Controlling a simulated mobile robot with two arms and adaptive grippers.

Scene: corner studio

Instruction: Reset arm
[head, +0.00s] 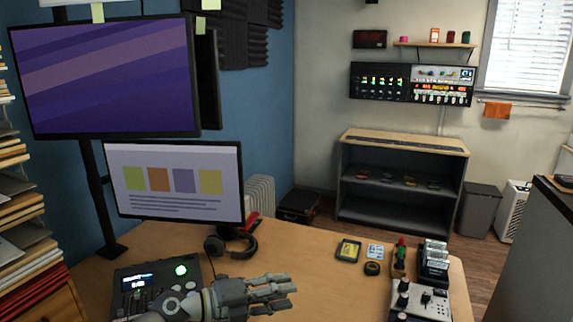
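My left gripper (281,291) shows at the bottom centre of the head view, over the wooden desk (330,275). Its grey fingers point right, stretched out straight with small gaps between them. They hold nothing that I can see. Its arm comes in from the lower left, in front of a black control device (140,280) with a lit green button. My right gripper is not in view.
Headphones (232,243) lie behind the gripper, below a monitor (175,180). Small items, a mixer (418,299) and a black device (433,262) crowd the desk's right end. The desk middle is clear. A grey shelf (400,205) stands beyond.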

